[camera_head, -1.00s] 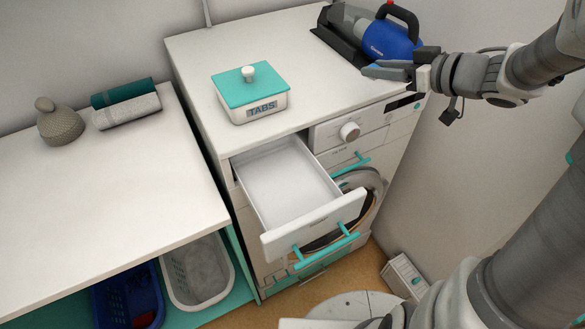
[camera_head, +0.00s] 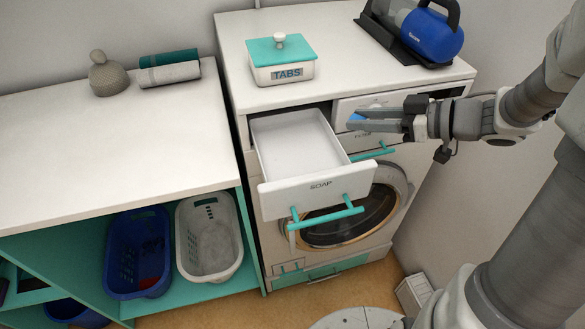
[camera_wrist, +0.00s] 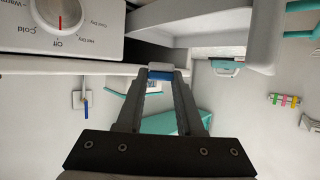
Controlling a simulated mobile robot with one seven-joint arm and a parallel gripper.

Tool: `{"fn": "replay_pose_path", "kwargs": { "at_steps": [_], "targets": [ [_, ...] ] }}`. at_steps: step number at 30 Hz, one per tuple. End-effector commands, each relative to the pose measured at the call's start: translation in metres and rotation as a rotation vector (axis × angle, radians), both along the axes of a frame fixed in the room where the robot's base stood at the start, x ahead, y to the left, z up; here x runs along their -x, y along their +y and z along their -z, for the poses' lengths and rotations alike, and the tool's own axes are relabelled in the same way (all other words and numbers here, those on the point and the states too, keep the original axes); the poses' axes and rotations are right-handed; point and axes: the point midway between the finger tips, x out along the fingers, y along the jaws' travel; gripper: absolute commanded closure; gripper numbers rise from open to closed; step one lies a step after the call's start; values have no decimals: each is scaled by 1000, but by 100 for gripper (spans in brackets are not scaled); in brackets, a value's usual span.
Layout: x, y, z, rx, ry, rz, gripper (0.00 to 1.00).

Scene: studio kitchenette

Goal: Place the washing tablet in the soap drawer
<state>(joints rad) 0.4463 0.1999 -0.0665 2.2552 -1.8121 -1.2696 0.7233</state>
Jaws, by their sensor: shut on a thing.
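The washing tablet (camera_wrist: 161,72), white and blue, sits between my fingertips in the wrist view. A bit of its blue (camera_head: 357,117) shows in the head view. My gripper (camera_head: 352,122) is shut on it, in front of the machine's control panel and just right of the soap drawer in the picture. The soap drawer (camera_head: 318,190), a white box labelled SOAP with a teal handle, is pulled open and looks empty inside. Its side also shows at upper right in the wrist view (camera_wrist: 215,22). The tablet is outside the drawer.
A TABS box (camera_head: 282,73) with a closed teal lid stands on the washing machine top (camera_head: 340,80). A blue handheld vacuum (camera_head: 430,38) sits at the back right. A white counter (camera_head: 110,140) with baskets (camera_head: 208,240) below is at left. The dial (camera_wrist: 60,14) is near my gripper.

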Motion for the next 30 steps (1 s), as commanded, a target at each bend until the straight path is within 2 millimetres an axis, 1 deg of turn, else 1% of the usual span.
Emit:
{"fn": "replay_pose_path", "kwargs": {
  "at_steps": [1, 5, 7, 11, 15, 18, 21, 28, 30],
  "targets": [
    [2, 0, 5, -1, 0, -6, 100],
    [4, 2, 8, -3, 0, -20, 100],
    [2, 7, 12, -4, 0, -23, 100],
    [-8, 29, 26, -6, 2, -27, 100],
    [-24, 57, 44, -6, 2, -29, 100],
    [-33, 73, 53, -4, 1, -26, 100],
    [-40, 84, 58, -4, -1, -24, 100],
    [-47, 96, 65, -4, 0, -23, 100],
    [-51, 104, 70, -3, 0, -25, 100]
  ]
}}
